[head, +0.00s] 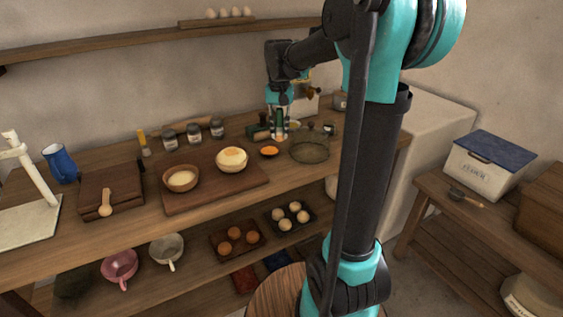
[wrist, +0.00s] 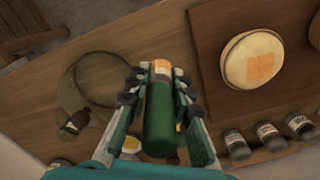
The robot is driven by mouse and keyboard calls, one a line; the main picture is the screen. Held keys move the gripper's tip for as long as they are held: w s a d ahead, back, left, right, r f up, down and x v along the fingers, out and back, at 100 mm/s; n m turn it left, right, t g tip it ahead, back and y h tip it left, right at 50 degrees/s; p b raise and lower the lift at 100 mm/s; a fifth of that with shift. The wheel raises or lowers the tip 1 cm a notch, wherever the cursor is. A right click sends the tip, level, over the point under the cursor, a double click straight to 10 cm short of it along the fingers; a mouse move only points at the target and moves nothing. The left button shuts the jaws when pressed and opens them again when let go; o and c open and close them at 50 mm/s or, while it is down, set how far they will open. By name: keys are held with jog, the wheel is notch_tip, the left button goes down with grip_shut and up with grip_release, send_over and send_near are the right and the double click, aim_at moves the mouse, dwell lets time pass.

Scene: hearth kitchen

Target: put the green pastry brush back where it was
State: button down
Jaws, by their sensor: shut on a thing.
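The green pastry brush (wrist: 159,118) is between the fingers of my gripper (wrist: 158,88), which is shut on it. In the wrist view its thick green handle runs toward the camera, with a pale and orange end between the fingertips. In the head view my gripper (head: 279,128) is over the back right of the wooden counter, and the green brush (head: 279,118) hangs about upright in it. Its lower end is close to the counter; I cannot tell whether it touches. A small orange bowl (head: 269,151) is just in front of it.
A see-through round dish (head: 309,150) stands right of my gripper. A dark green box-like thing (head: 258,132) is close on its left. A yellow-handled tool (head: 143,141) stands near the wall.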

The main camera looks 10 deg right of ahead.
aim_at(279, 169)
notch_tip(279, 169, down, 12)
jog(key=shift+a+f, duration=0.1)
dwell(0.4)
jog(key=shift+f, duration=0.1)
jog(key=c, duration=1.3)
grip_release()
jog(key=shift+c, duration=0.2)
notch_tip(279, 169, up, 12)
jog(key=shift+s+f, duration=0.1)
jog(key=s+d+f+n+t, duration=0.1)
jog(key=s+d+f+t, duration=0.1)
jog(key=s+f, duration=0.6)
jog(key=s+d+f+n+t, duration=0.1)
jog(key=s+d+f+t, duration=0.1)
jog(key=s+f, duration=0.6)
jog(key=s, duration=0.5)
jog(key=shift+s+f+n, duration=0.4)
jog(key=shift+d, duration=0.1)
